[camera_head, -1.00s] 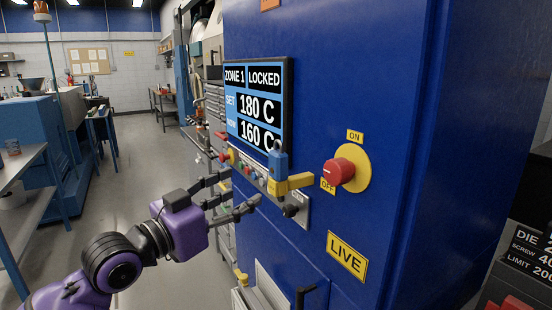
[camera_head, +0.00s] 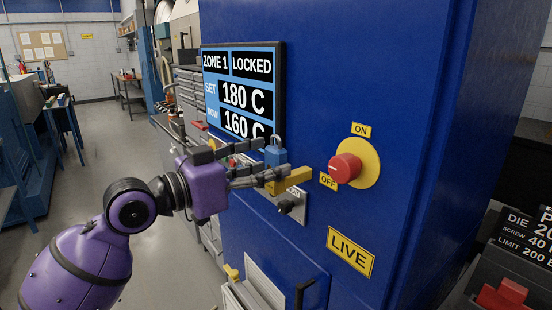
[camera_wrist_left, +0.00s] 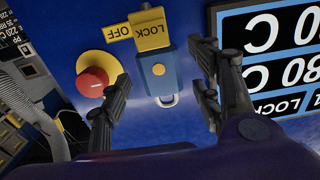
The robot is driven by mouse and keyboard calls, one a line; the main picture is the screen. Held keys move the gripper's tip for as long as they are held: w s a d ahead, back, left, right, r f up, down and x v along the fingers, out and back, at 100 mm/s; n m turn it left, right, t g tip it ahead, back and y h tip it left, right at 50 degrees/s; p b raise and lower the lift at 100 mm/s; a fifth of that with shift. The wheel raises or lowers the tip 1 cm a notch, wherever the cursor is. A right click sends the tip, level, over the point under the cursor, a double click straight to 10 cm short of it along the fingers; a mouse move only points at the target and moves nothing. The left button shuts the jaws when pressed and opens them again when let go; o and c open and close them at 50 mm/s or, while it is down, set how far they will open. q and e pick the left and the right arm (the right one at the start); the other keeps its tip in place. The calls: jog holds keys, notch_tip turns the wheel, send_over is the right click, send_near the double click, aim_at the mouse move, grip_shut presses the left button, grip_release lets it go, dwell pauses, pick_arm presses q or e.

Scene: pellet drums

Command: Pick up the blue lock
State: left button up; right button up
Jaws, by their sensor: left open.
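In the left wrist view the blue lock (camera_wrist_left: 160,75) appears inverted, between the spread fingers of the left gripper (camera_wrist_left: 158,66), with gaps showing on both sides. My right gripper is in neither view.
A red knob (camera_head: 345,168) on a yellow disc is right of the lock, with ON and OFF labels. A display (camera_head: 243,92) reading LOCKED is above left. A black knob (camera_head: 287,207) is below the hasp. A LIVE sign (camera_head: 350,251) is lower.

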pick_arm(q)
jog(key=shift+r+x, duration=0.25)
jog(key=shift+x, duration=0.95)
jog(key=shift+w+d+f, duration=0.1)
jog(key=shift+w+d, duration=0.1)
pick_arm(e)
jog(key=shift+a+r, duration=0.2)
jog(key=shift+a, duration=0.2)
